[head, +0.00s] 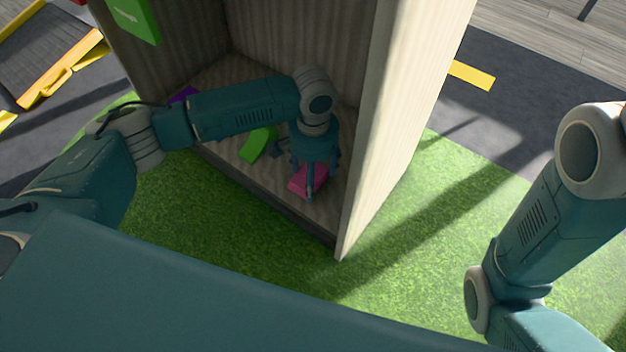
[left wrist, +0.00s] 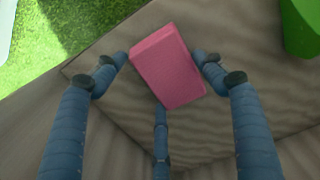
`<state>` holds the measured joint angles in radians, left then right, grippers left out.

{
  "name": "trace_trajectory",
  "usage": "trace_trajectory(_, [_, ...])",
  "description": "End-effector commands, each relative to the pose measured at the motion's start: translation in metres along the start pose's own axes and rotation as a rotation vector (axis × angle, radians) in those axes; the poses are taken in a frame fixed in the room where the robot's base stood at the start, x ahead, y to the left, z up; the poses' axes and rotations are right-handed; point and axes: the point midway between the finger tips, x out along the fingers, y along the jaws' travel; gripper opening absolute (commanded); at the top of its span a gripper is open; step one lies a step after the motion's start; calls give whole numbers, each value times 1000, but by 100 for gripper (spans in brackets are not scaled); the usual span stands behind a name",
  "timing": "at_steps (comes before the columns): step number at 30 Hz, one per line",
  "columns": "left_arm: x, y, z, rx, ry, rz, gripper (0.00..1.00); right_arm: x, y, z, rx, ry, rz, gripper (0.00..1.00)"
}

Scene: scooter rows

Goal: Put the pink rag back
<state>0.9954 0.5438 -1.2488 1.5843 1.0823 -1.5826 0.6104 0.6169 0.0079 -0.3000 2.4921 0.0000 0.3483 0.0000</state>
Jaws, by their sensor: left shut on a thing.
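The pink rag (head: 298,184) is a flat block-like piece inside the wooden cabinet (head: 402,120), close over or on its floor near the front right. My left gripper (head: 309,182) reaches down into the cabinet and is shut on the rag. In the left wrist view the rag (left wrist: 167,66) is tilted between the gripper's fingers (left wrist: 161,78), with a third finger below it. I cannot tell whether the rag touches the floor. My right arm shows at the right, but its gripper is out of view.
A green block (head: 258,144) lies on the cabinet floor left of the rag, and a purple one (head: 184,95) lies farther left. The cabinet's right side wall stands close to my left gripper. Green turf (head: 240,225) lies in front.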

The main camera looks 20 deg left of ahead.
Motion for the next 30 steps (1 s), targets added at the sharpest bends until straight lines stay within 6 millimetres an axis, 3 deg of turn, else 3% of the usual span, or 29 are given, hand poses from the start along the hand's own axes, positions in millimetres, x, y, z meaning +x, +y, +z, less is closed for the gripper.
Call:
trace_trajectory(12, [4, 0, 0, 0, 0, 0, 49, 2, 0, 0, 0, -1, 0, 42])
trace_trajectory(13, [5, 0, 0, 0, 1, 0, 72, 0, 0, 1, 0, -4, 1, 42])
trace_trajectory(16, [6, 0, -1, 0, 2, 0, 89, 0, 0, 1, 0, -3, 1, 42])
trace_trajectory(27, [4, 0, -1, 0, 2, 0, 89, -4, -1, 1, 1, -7, 1, 42])
trace_trajectory(30, [-10, 0, 0, 0, 2, 1, 89, 4, 2, 4, 1, -8, 3, 42])
